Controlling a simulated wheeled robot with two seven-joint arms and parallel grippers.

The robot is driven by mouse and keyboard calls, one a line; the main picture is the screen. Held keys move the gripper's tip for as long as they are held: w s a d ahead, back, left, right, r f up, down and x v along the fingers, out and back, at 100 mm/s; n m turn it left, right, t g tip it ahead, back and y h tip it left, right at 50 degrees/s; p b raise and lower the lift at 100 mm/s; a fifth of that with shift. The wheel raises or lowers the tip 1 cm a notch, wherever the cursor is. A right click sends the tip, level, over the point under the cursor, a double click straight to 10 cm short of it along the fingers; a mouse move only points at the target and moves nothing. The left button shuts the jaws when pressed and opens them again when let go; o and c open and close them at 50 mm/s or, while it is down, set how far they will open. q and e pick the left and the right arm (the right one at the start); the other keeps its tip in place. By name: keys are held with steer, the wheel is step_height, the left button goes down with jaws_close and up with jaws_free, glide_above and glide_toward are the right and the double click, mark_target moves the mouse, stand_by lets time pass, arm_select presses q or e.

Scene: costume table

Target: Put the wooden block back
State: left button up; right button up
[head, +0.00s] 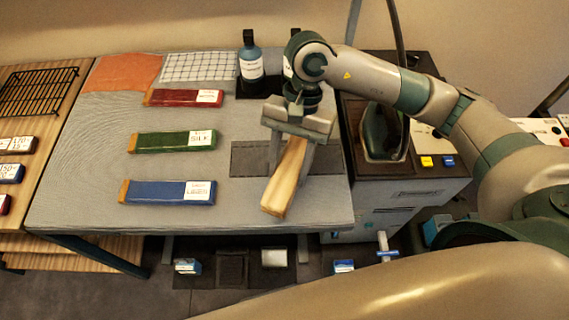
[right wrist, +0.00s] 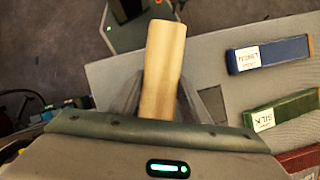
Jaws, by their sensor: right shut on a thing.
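The wooden block (head: 286,178) is a long, pale, bare piece at the right of the grey ironing table (head: 95,215) in the head view. My right gripper (head: 292,160) comes down over it from above and is shut on it, a finger on each side. In the right wrist view the block (right wrist: 163,70) stands out between the two fingers of the right gripper (right wrist: 162,105). The block is over or on the dark rectangular patch (head: 250,158); I cannot tell whether it touches the surface. My left gripper is not in view.
Red (head: 183,97), green (head: 172,141) and blue (head: 170,192) labelled blocks lie left of the gripper. A dark bottle (head: 250,62) stands at the back. An iron (head: 384,132) stands on the unit at the right. The table between the labelled blocks and front edge is clear.

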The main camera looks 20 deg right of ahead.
mark_target(286, 153)
steer(key=shift+w+f+p, duration=0.2)
steer(key=shift+w+f, duration=0.25)
steer(key=shift+w, duration=0.35)
steer(key=shift+w+f+p, duration=0.15)
steer(key=shift+w+f, duration=0.3)
steer(key=shift+w, duration=0.3)
steer(key=shift+f+p, duration=0.25)
steer(key=shift+p, duration=0.1)
step_height(286, 153, down, 3)
steer(key=shift+f+p, duration=0.15)
steer(key=shift+p, duration=0.65)
steer(key=shift+f, duration=0.1)
